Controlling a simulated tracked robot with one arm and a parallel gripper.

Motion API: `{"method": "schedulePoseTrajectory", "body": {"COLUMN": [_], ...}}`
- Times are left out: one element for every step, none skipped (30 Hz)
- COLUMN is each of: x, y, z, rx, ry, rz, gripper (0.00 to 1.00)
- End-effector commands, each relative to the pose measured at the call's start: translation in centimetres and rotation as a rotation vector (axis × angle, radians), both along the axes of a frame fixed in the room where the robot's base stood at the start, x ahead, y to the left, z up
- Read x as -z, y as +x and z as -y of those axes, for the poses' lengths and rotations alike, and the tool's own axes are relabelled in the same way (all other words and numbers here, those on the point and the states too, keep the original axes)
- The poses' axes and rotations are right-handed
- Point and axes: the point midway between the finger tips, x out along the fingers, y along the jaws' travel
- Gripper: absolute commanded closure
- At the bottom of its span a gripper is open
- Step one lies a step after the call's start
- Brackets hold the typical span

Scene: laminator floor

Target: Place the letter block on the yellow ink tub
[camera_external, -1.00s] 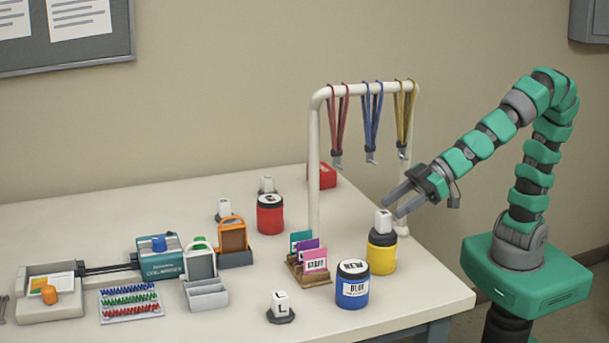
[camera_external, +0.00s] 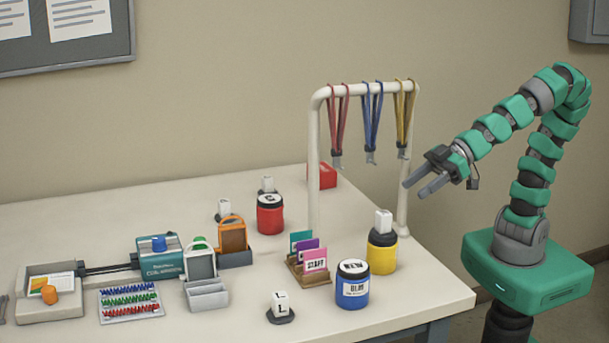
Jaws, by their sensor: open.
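A white letter block (camera_external: 383,221) stands upright on the black lid of the yellow ink tub (camera_external: 382,255), near the table's right edge. My gripper (camera_external: 413,187) is open and empty, above and to the right of the block and apart from it. Another white block marked L (camera_external: 280,302) stands on a dark base at the table's front. Two more white blocks stand on dark bases farther back, one at the left (camera_external: 224,209) and one behind the red tub (camera_external: 267,185).
A blue tub (camera_external: 352,288) and a wooden holder with coloured cards (camera_external: 310,270) stand left of the yellow tub. A white rack (camera_external: 313,160) with hanging lanyards rises behind. A red tub (camera_external: 270,217) and a laminator (camera_external: 160,258) are farther left.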

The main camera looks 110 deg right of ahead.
Motion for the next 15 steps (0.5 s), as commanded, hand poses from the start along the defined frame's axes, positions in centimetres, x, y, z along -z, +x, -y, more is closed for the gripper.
{"method": "schedulePoseTrajectory", "body": {"x": [-1.7,-2.7,-4.2,-5.6,-7.1,-8.9,-10.6,-12.1,-14.3,-15.9,-17.5,-19.7,-21.0,-22.5,-24.3], "y": [0.5,0.8,1.1,1.4,1.6,1.9,2.1,2.2,2.4,2.4,2.5,2.4,2.4,2.3,2.1], "z": [-0.7,-1.2,-1.7,-2.1,-2.3,-2.4,-2.4,-2.2,-1.8,-1.3,-0.6,0.4,1.3,2.2,3.4], "rx": [-0.022,-0.037,-0.058,-0.074,-0.087,-0.102,-0.111,-0.116,-0.119,-0.118,-0.113,-0.104,-0.093,-0.081,-0.062], "ry": [0.012,0.018,0.025,0.03,0.035,0.037,0.039,0.038,0.036,0.034,0.031,0.025,0.021,0.016,0.011], "rz": [0.018,0.025,0.033,0.045,0.057,0.069,0.083,0.096,0.114,0.127,0.142,0.162,0.172,0.188,0.204], "gripper": [0.51,0.51,0.51,0.51,0.51,0.51,0.51,0.51,0.51,0.51,0.51,0.51,0.51,0.51,0.51]}}
